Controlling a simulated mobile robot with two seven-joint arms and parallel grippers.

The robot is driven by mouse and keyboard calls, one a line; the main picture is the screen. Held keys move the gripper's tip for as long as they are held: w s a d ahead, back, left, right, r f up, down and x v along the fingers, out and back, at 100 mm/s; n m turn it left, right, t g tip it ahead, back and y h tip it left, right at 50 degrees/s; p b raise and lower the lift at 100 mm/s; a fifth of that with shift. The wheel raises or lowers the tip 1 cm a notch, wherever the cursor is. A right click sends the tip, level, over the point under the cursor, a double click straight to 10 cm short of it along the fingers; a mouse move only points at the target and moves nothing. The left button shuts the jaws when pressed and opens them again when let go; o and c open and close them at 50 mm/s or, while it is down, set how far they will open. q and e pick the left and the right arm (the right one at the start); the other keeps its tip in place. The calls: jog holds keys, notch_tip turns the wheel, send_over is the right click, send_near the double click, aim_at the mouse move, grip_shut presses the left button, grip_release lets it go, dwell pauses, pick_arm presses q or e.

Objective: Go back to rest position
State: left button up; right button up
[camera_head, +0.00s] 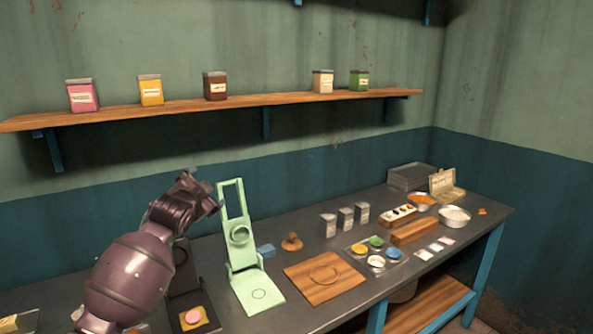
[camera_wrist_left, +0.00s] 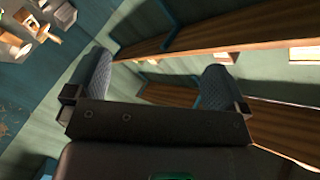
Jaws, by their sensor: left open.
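My left gripper (camera_head: 205,188) is raised above the left part of the dark table (camera_head: 330,240), beside the top of the light green stand (camera_head: 237,235). In the left wrist view its two fingers (camera_wrist_left: 158,85) are spread apart with nothing between them. Beyond them that view shows the wall and the wooden shelf. My left arm covers part of the table's left side. My right gripper is not in either view.
A wooden shelf (camera_head: 230,106) with several coloured canisters hangs on the wall. On the table are a wooden board (camera_head: 324,277), small grey containers (camera_head: 345,217), a tray of coloured dishes (camera_head: 377,254) and a metal bowl (camera_head: 454,216). A pink round item (camera_head: 193,317) lies near my arm.

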pick_arm(q)
jog(key=s+a+f+n+g, duration=0.1)
jog(key=s+f+n, duration=0.2)
jog(key=s+f, duration=1)
jog(key=s+a+f+n+g+y, duration=0.1)
jog(key=s+a+f+n+g, duration=0.1)
jog(key=s+f, duration=1.1)
jog(key=s+a+f+n+g+b, duration=0.1)
jog(key=s+f+n, duration=0.3)
jog(key=s+f, duration=0.9)
jog(key=s+g, duration=0.1)
jog(key=s, duration=0.6)
jog(key=shift+a+n+y, duration=0.25)
jog(key=shift+n+y, duration=0.05)
jog(key=shift+n, duration=0.1)
